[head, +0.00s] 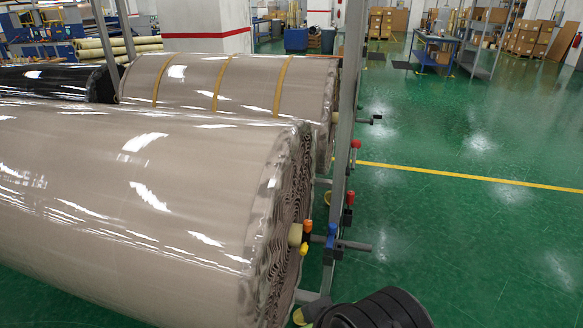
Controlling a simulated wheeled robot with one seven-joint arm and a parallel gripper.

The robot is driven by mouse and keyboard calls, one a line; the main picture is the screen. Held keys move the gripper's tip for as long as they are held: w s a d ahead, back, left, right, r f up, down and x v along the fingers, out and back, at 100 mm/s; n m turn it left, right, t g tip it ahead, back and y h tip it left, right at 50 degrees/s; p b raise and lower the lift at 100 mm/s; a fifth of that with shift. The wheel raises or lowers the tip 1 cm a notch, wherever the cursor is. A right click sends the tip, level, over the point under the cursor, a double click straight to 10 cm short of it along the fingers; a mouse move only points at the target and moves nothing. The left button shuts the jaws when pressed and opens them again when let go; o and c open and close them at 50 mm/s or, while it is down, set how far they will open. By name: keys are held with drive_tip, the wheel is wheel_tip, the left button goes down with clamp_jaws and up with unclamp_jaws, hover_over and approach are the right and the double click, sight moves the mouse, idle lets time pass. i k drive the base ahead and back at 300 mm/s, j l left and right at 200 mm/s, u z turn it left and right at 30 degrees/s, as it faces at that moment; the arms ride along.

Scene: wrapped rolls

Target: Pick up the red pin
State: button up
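Two small red-topped pieces show on the metal rack post at the centre right. The upper red piece (355,144) is a knob on a dark stem. The lower red piece (350,198) sits just above a dark clamp-like part. Either could be the red pin; I cannot tell which. Both look upright beside the post. My gripper is not clearly in view, and nothing is seen touching the red pieces.
A blue piece (331,237) and an orange-yellow piece (307,228) sit lower, by a protruding bar. Large wrapped rolls (120,190) fill the left. The grey post (347,110) stands close by. A black ribbed object (377,310) is at the bottom. Green floor (470,230) is clear to the right.

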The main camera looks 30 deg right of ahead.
sight(351, 194)
drive_tip(key=i+l+u, duration=0.1)
drive_tip(key=l, duration=0.25)
drive_tip(key=i+l, duration=0.3)
drive_tip(key=i+l+u, duration=0.15)
drive_tip(key=l, duration=0.2)
drive_tip(key=i+l, duration=0.2)
drive_tip(key=l, duration=0.15)
drive_tip(key=i+l+u, duration=0.15)
drive_tip(key=l, duration=0.25)
